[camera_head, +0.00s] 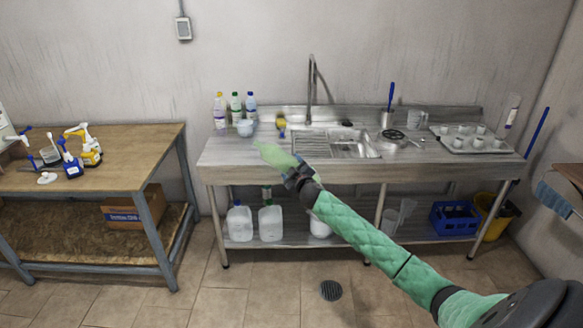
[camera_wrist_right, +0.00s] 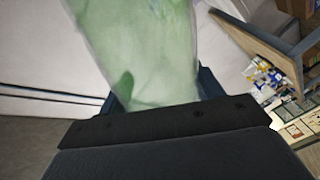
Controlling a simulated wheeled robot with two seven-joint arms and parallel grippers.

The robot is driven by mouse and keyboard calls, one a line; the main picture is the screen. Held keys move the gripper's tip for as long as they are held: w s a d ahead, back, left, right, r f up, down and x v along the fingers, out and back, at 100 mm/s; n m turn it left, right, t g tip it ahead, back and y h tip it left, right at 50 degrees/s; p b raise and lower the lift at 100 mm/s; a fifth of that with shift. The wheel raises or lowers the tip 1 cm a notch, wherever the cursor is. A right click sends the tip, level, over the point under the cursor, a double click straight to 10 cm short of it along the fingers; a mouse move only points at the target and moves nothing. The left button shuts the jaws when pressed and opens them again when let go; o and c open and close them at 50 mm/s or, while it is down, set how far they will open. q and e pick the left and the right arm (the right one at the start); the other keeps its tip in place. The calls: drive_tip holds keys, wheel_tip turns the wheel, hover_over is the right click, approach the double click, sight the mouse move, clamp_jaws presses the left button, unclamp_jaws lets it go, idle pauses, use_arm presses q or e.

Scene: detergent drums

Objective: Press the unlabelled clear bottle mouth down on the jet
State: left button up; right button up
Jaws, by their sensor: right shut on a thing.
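My right gripper (camera_head: 292,172) is shut on a pale green, see-through bottle (camera_head: 273,154) with no label that I can make out. The bottle is held tilted, pointing left, in front of the steel counter (camera_head: 240,160), left of the sink (camera_head: 338,146). In the right wrist view the bottle (camera_wrist_right: 140,50) fills the space between the fingers; its mouth is not clear there. A black round fitting (camera_head: 391,134) sits on the counter right of the sink; I cannot tell whether it is the jet. My left gripper is out of view.
Several bottles (camera_head: 236,108) and a bowl (camera_head: 245,128) stand at the counter's back left. A tray of cups (camera_head: 471,140) is at its right. A tall tap (camera_head: 311,85) rises behind the sink. A wooden bench (camera_head: 120,150) with spray bottles stands left.

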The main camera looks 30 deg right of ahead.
drive_tip(key=n, duration=0.2)
drive_tip(key=shift+w+d+r+n+p, duration=0.2)
drive_tip(key=shift+w+n+p, duration=0.1)
drive_tip(key=shift+p, duration=0.05)
drive_tip(key=n, duration=0.3)
drive_tip(key=shift+w+d+p, duration=0.2)
drive_tip(key=shift+w+p, duration=0.1)
drive_tip(key=shift+p, duration=0.1)
drive_tip(key=n, duration=0.3)
drive_tip(key=shift+w+d+f, duration=0.1)
drive_tip(key=shift+w+f, duration=0.1)
drive_tip(key=shift+w, duration=0.05)
drive_tip(key=shift+p, duration=0.3)
